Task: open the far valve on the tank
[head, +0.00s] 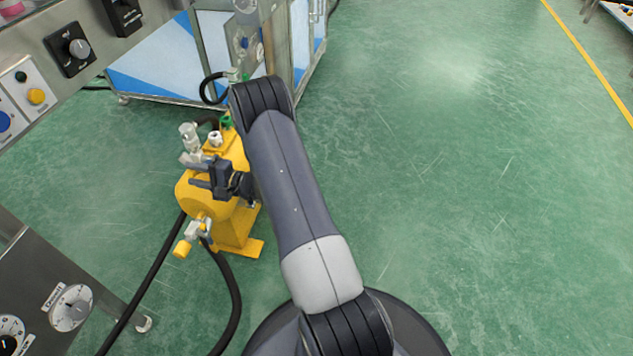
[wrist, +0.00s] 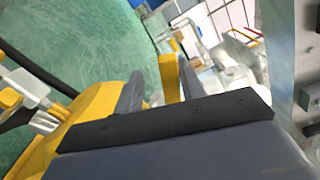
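The yellow tank (head: 232,222) stands on the floor left of my arm, with its body also at the lower left of the wrist view (wrist: 95,105). The near valve, with a yellow handle (head: 182,249) and metal fitting, is at its front and also shows at the wrist view's left edge (wrist: 10,98). My gripper (head: 203,174) is at the tank's upper far side. In the wrist view its fingers (wrist: 158,90) stand apart on either side of an upright yellow lever (wrist: 169,75), apparently the far valve's. The lever is closer to the right finger; contact is unclear.
Black hoses (head: 158,265) run from the tank toward the front. A clear-topped fitting (head: 189,135) and a green fitting (head: 226,121) rise above the tank. Machine panels with knobs (head: 72,307) line the left. The green floor at right is clear.

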